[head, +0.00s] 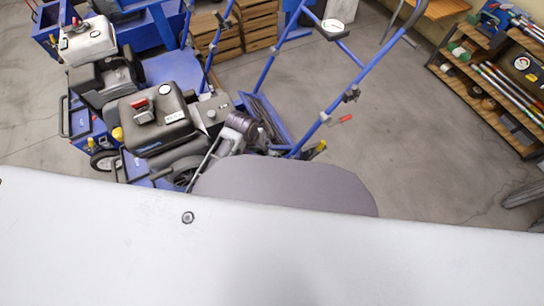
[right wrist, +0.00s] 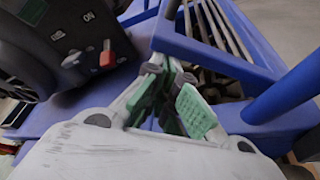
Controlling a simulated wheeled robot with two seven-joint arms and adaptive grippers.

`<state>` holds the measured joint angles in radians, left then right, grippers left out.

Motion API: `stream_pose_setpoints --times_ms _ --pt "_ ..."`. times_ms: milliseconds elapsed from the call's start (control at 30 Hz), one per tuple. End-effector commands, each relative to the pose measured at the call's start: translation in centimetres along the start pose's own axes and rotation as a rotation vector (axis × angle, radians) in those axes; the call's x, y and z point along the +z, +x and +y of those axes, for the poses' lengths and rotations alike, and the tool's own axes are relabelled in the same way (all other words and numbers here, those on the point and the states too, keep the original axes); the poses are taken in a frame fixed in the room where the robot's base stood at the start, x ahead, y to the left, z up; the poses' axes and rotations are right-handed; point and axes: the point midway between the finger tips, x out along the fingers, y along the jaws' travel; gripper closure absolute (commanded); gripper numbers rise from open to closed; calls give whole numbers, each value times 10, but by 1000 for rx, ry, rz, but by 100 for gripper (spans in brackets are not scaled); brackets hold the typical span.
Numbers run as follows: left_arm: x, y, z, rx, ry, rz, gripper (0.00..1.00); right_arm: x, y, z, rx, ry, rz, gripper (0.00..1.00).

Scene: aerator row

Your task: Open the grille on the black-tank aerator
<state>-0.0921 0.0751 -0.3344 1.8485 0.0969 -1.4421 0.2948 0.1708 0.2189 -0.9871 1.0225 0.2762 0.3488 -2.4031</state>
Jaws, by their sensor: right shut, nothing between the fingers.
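The black-tank aerator (head: 150,118) stands left of centre in the head view, blue with a dark tank and a white-ringed cap. A blue-framed part with dark slats, which looks like the grille (head: 262,118), lies at its right side. In the right wrist view the slatted grille (right wrist: 212,32) sits inside a blue frame just beyond my fingers. My right gripper (right wrist: 168,98), with green finger pads, is shut and empty, close to the frame's near edge. I cannot tell whether it touches. In the head view my own arm hides part of the machine. My left gripper is out of view.
A red switch (right wrist: 107,55) on a dark engine is left of my fingers, and a blue tube (right wrist: 285,92) is to the right. A white-tank machine (head: 88,42) stands behind.

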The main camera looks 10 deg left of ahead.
Motion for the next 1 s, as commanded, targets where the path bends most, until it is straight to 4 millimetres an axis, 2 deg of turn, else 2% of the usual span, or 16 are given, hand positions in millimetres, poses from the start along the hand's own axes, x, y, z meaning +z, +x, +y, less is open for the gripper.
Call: stream_pose_setpoints --times_ms 567,1000 --pt "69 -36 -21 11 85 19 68 0 0 0 0 0 -1 100" --pt "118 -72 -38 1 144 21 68 1 0 0 0 0 -2 100"
